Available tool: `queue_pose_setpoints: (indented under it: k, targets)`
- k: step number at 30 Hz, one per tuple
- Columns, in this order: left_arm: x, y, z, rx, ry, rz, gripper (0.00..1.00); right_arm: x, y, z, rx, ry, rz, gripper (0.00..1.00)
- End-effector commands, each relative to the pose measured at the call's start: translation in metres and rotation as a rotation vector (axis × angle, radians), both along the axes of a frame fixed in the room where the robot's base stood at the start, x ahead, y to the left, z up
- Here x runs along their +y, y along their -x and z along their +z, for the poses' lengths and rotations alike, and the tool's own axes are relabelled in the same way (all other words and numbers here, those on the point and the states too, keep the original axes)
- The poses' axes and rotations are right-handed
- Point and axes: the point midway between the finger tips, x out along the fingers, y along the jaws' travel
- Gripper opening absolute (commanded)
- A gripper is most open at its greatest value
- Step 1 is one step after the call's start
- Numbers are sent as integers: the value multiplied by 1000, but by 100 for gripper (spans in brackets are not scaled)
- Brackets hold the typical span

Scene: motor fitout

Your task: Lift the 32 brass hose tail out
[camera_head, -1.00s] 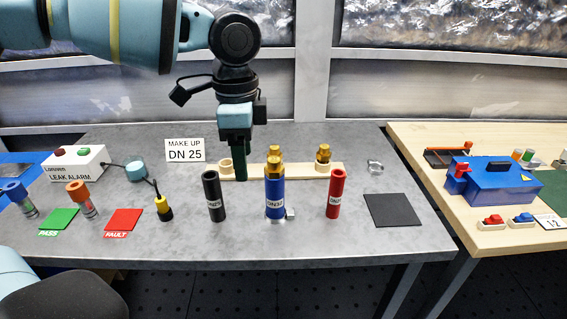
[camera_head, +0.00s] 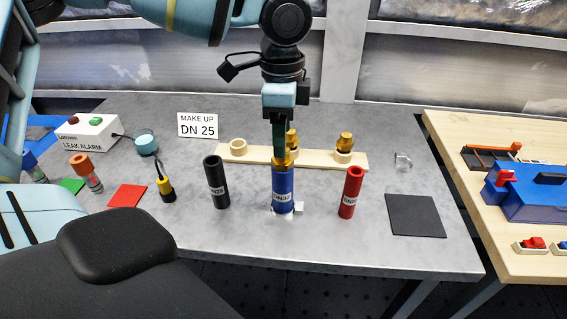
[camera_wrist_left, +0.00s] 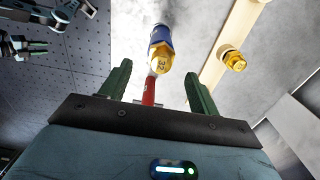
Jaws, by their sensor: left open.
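The 32 brass hose tail (camera_head: 282,162) stands in the top of the upright blue DN32 hose (camera_head: 283,187) on the grey bench. In the left wrist view the tail (camera_wrist_left: 160,64) shows its "32" mark, with the blue hose (camera_wrist_left: 161,36) behind it. My left gripper (camera_head: 279,148) is open and points down right above the tail. In the left wrist view its green fingers (camera_wrist_left: 158,76) stand apart on either side, with the tail seen in the gap. I cannot tell whether the fingertips reach past its top.
A black hose (camera_head: 216,182) stands left and a red hose (camera_head: 351,192) right. Behind is a wooden rack (camera_head: 262,155) with an empty left ring and brass tails (camera_head: 344,142), one partly hidden by my gripper. A clamp (camera_head: 403,162) and dark mat (camera_head: 415,216) lie right.

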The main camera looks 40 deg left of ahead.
Motion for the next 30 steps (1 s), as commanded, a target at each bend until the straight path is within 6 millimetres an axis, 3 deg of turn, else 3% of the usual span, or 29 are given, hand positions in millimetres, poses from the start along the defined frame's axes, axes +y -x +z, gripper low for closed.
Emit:
queue_pose_setpoints:
  k: [5, 15, 24, 30]
  targets:
    - [0, 0, -6, 1, 1, 0, 62, 0, -6, 2, -12, -1, -1, 36]
    - [1, -2, -48, -1, 0, 0, 62, 0, -10, 7, -22, -1, -1, 36]
    - [1, -2, -52, -2, 0, 1, 62, 0, -9, 7, -22, -1, -1, 36]
    - [1, -2, -51, -3, 1, 1, 35, 0, -9, 7, -21, -1, -1, 36]
